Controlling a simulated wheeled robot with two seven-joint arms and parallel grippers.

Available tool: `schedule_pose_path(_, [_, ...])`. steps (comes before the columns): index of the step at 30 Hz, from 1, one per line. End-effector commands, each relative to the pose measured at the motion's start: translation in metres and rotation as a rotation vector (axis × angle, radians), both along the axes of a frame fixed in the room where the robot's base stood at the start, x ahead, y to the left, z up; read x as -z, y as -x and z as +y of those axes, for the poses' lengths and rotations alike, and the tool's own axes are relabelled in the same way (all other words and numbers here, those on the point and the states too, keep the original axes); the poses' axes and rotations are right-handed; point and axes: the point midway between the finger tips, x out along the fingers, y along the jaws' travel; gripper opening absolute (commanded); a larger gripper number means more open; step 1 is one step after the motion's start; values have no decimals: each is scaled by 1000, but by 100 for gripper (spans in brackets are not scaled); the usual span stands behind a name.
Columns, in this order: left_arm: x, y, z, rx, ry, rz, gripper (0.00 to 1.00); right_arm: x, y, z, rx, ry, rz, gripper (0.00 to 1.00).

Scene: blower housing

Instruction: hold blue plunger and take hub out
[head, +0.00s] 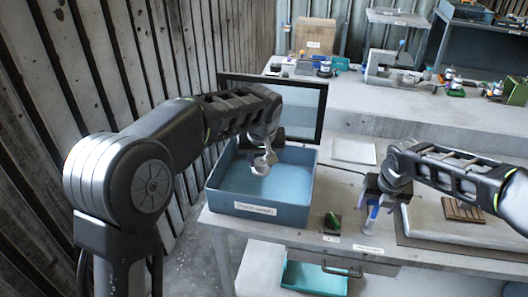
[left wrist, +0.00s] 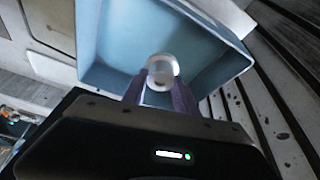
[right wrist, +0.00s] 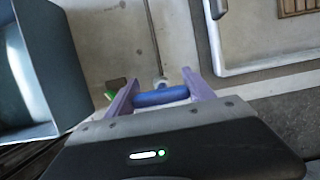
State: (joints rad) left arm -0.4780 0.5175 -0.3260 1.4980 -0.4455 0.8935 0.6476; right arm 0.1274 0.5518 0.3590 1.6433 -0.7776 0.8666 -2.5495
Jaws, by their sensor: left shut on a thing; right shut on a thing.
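The hub (head: 262,164) is a pale, round, ring-like part. It is in my left gripper (head: 264,150), over the blue bin. In the left wrist view the hub (left wrist: 162,68) sits between the two purple fingertips, clear of the bin walls. The blue plunger (head: 371,216) stands near the table's front edge, below my right gripper (head: 378,198). In the right wrist view the blue plunger (right wrist: 160,97) lies across between the purple fingers, which are shut on it. Its lower end is partly hidden.
The blue bin (head: 270,220) with a label stands at the table's left. A small green object (head: 332,222) on a dark base sits between bin and plunger. A pale tray (head: 430,222) lies at the right.

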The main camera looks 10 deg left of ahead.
Motion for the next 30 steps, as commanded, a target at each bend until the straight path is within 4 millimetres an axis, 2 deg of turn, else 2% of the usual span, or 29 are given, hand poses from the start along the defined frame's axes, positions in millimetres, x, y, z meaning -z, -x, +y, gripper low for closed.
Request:
schedule_pose_path(24, [-1, 107, 0, 1, 2, -2, 0, 0, 0, 0, 0, 0, 0, 22])
schedule_pose_path(30, [0, 125, 0, 2, 1, -1, 0, 0, 0, 0, 0, 0, 0, 22])
